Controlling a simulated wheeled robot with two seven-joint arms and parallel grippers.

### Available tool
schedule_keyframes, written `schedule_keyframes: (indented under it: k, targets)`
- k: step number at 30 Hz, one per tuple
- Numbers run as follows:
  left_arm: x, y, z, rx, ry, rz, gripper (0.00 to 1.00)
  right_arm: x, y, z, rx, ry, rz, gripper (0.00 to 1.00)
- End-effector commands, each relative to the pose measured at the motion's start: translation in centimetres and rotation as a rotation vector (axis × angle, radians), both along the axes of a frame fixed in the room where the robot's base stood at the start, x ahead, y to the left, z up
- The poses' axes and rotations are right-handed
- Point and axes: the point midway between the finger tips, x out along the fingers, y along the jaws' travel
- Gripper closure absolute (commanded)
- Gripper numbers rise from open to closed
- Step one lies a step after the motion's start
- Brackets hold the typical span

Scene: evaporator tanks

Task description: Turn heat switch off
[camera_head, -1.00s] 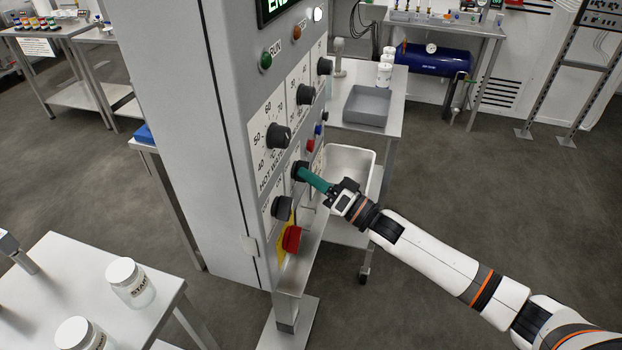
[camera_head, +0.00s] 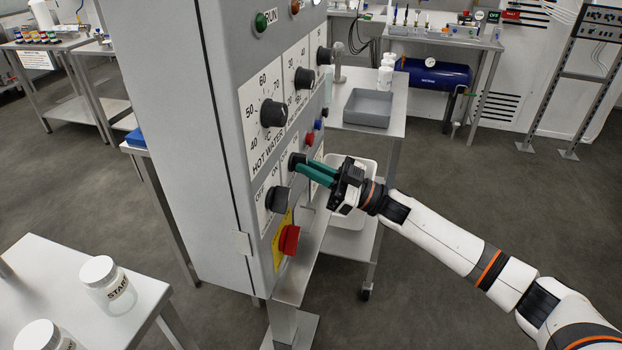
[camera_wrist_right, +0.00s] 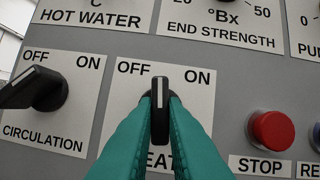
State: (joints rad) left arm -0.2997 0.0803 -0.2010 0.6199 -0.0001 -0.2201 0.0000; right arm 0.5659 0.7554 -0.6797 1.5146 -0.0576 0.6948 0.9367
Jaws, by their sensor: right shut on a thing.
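The heat switch (camera_head: 296,160) is a black rotary knob on the side of the grey control cabinet. In the right wrist view the heat switch (camera_wrist_right: 159,92) stands between OFF and ON, its white pointer line about upright. My right gripper (camera_head: 309,169) has teal fingers and reaches the panel from the right. In the right wrist view my right gripper (camera_wrist_right: 160,108) is shut on the knob, one finger on each side. The fingers hide part of the HEAT label. My left gripper is not in view.
The circulation knob (camera_wrist_right: 38,90) sits just left, and the red stop button (camera_wrist_right: 272,131) to the right. The hot water dial (camera_head: 273,113) is above. A red emergency knob (camera_head: 289,240) is below. A trolley with a grey tray (camera_head: 368,108) stands behind the cabinet.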

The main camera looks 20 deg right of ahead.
Motion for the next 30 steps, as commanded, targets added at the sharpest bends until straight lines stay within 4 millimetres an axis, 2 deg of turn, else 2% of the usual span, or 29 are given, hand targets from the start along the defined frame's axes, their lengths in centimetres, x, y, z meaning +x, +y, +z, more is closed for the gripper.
schedule_keyframes:
  k: [1, 12, 21, 30]
  targets:
    - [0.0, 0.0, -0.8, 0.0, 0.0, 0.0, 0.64, 0.1, -0.1, -0.4, -0.029, -0.04, -0.001, 1.0]
    - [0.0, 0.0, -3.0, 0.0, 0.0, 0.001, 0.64, 0.4, -0.2, -0.2, -0.215, -0.314, -0.001, 1.0]
    - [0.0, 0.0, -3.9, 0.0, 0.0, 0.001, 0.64, 0.5, -0.3, 0.0, -0.32, -0.468, -0.001, 1.0]
    - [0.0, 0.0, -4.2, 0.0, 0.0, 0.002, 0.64, 0.5, -0.3, 0.1, -0.366, -0.535, 0.0, 1.0]
